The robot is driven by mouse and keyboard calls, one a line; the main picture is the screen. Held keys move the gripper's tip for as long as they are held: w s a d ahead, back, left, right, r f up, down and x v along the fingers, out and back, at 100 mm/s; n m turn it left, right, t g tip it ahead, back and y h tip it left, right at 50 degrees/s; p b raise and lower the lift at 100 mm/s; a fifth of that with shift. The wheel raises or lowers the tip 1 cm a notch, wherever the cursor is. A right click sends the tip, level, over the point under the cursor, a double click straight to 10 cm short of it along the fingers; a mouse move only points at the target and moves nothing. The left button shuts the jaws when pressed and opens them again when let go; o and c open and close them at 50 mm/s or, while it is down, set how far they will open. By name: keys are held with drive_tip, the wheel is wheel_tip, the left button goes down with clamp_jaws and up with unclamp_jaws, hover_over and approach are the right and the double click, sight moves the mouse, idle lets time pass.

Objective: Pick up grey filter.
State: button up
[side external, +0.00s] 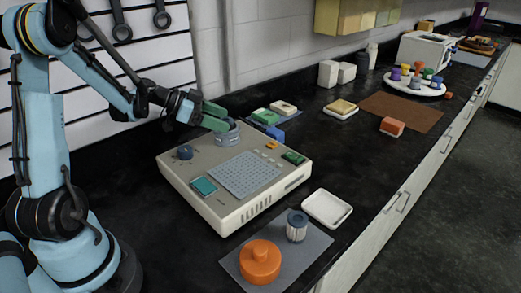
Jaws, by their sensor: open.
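My gripper (222,117) has green fingers and is open above the back of the beige device (226,216). A round grey piece (228,137) sits at the device's back corner, just below and beside the fingertips. The fingers partly cover it, and I cannot tell whether they touch it. A small upright grey-blue cylinder with pale ribbed sides (297,228) stands on the grey mat (312,250) at the front. It looks like a filter and is well apart from my gripper. I cannot tell which of the two is the grey filter.
An orange lidded round piece (260,263) stands on the mat beside the cylinder. A white tray (327,208) lies behind it. Coloured blocks (268,118) lie behind the device. An orange block (392,126) is near the brown mat (403,108). The black counter between is mostly clear.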

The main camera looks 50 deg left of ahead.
drive_tip(key=shift+c, duration=0.2)
drive_tip(key=c, duration=1.1)
drive_tip(key=shift+r, duration=0.2)
